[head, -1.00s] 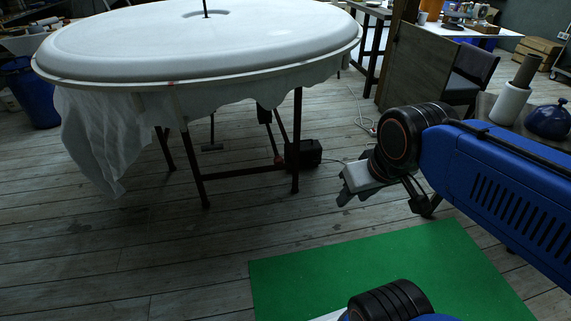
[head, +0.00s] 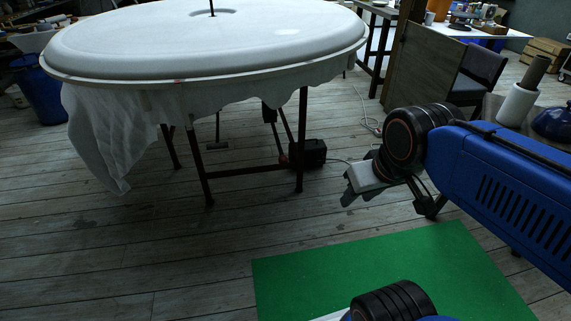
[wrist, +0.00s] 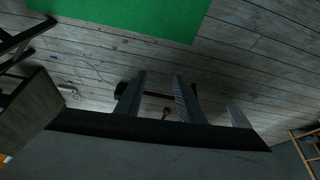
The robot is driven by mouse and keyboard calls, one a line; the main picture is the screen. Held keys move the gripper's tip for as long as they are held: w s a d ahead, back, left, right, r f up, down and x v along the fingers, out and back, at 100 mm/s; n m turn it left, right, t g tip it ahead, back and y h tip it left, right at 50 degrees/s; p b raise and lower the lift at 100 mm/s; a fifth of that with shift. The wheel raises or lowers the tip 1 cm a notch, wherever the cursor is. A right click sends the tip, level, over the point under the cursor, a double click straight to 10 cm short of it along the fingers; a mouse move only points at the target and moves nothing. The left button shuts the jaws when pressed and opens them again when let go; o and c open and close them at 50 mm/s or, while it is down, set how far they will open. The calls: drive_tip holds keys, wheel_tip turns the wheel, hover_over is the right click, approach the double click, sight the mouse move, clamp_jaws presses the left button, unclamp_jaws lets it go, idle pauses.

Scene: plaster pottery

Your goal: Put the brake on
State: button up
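A large round white disc (head: 190,45) lies on a dark-legged stand (head: 302,150) with a pale cloth hanging down. Under it are a slanted dark bar with a small red part (head: 284,160) at its foot and a black box (head: 308,153). A thin upright bar ends in a flat dark foot (head: 216,146). I cannot tell which part is the brake. My gripper (head: 349,186) is above the floor, in front and to the right of the stand, touching nothing. In the wrist view, pale fingers (wrist: 158,96) stand apart, with the small red part (wrist: 167,112) seen beyond the gap.
A green mat (head: 390,270) lies on the plank floor in front. A wooden panel (head: 422,70) and a dark chair (head: 472,75) stand to the right. A cable (head: 368,118) lies on the floor. A blue bin (head: 38,90) is at left. The floor before the stand is clear.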

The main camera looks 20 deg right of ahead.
drive_tip(key=shift+w, duration=0.15)
clamp_jaws()
drive_tip(key=g, duration=0.4)
hover_over(284, 157)
drive_tip(key=shift+m, duration=0.3)
drive_tip(key=shift+s+a+f, duration=0.1)
drive_tip(key=shift+s+f, duration=0.1)
drive_tip(key=shift+f, duration=1.4)
drive_tip(key=shift+s+f, duration=0.15)
drive_tip(key=shift+f, duration=1.4)
drive_tip(key=shift+f, duration=0.15)
drive_tip(key=shift+w+f, duration=0.15)
drive_tip(key=shift+f, duration=1.55)
drive_tip(key=shift+w+f, duration=0.15)
drive_tip(key=shift+f, duration=1.5)
